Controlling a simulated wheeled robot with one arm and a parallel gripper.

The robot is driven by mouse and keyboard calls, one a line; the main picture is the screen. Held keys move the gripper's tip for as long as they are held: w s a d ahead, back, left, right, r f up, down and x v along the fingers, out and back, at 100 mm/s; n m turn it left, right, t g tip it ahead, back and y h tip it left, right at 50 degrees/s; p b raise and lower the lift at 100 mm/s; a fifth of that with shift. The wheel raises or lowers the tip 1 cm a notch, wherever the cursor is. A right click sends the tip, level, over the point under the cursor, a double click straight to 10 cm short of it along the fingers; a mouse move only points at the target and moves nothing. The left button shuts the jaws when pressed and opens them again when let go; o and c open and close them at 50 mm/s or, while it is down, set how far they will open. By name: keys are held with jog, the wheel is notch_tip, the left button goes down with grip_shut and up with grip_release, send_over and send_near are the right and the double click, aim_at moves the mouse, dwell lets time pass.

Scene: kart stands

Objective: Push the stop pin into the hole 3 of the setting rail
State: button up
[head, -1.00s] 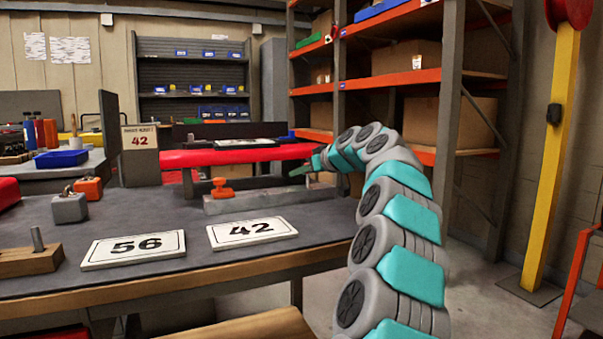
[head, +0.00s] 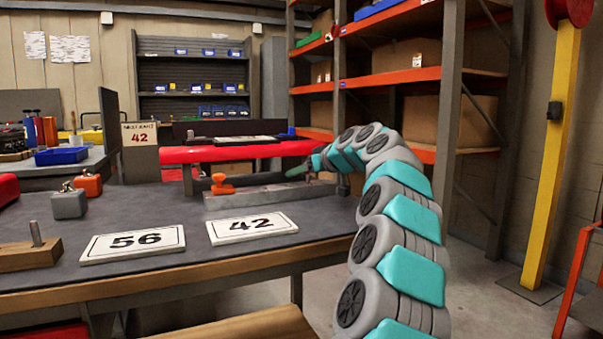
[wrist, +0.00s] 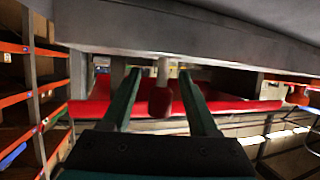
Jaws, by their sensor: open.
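The setting rail (head: 262,197) is a long grey metal bar on the bench in the head view. A pin with a pale stem and a dark red knob (wrist: 161,99), seemingly the stop pin, shows in the wrist view. Its knob lies between the two dark green fingers of my gripper (wrist: 158,80), which are open. The stem runs from the knob towards a grey surface at the top. In the head view my gripper (head: 291,171) is at the rail's right end, small and partly hidden by my arm. Hole 3 cannot be made out.
An orange knobbed piece (head: 221,185) stands at the rail's left part. Plates marked 56 (head: 133,243) and 42 (head: 252,228) lie in front. A wooden block with an upright pin (head: 30,254) is at left. A red beam (head: 235,152) runs behind the rail.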

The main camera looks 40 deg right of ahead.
jog(key=shift+s, duration=0.1)
jog(key=v, duration=0.7)
jog(key=shift+s+r, duration=0.2)
jog(key=shift+s, duration=0.1)
